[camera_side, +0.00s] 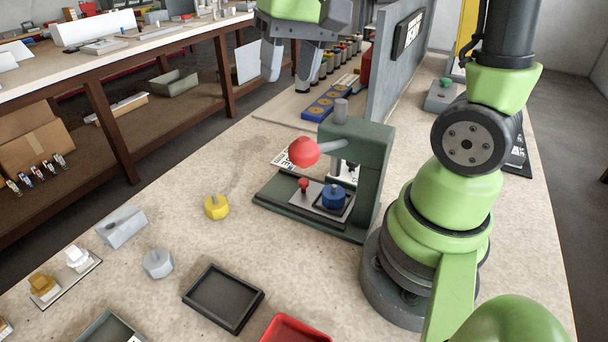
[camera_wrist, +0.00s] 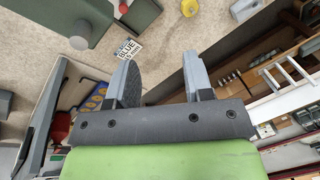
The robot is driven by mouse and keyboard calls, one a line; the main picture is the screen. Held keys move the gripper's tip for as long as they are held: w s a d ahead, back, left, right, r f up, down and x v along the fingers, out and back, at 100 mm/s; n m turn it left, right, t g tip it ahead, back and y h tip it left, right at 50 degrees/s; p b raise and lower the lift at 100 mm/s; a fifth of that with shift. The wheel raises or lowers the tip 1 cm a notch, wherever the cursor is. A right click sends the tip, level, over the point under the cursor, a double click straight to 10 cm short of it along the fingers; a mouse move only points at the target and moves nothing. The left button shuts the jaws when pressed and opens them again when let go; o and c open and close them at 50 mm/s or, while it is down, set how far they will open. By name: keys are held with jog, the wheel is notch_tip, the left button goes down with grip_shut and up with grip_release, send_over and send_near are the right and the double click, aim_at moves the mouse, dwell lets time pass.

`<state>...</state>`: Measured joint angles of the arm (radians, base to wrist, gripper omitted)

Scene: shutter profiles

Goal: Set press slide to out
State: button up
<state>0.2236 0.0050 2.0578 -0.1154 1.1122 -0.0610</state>
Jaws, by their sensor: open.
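The press (camera_side: 362,150) is a dark green frame on a flat base, with a red-ball lever (camera_side: 303,152) pointing left. Its slide (camera_side: 312,194) is a light plate with a small red knob (camera_side: 304,184). A blue part (camera_side: 333,196) sits in a dark square nest on the slide, in front of the column. I cannot tell the slide's exact position along its travel. My gripper (camera_side: 288,75) is open and empty, above and behind the press. In the wrist view the gripper (camera_wrist: 160,65) shows two spread fingers, and the press (camera_wrist: 55,12) is partly visible at top left.
A yellow part (camera_side: 216,207) and a grey part (camera_side: 158,263) stand left of the press. A black tray (camera_side: 223,298) and a red tray (camera_side: 297,329) lie in front. A grey partition (camera_side: 397,62) rises behind the press. The bench between the yellow part and press is clear.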

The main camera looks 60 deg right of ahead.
jog(key=w+d+f+m+g, duration=0.25)
jog(key=w+d+f, duration=0.2)
jog(key=f, duration=0.35)
jog(key=g+y, duration=0.2)
jog(key=g, duration=0.1)
send_near(303, 180)
jog(key=x, duration=0.9)
jog(key=shift+s, duration=0.1)
jog(key=shift+r, duration=0.1)
grip_shut()
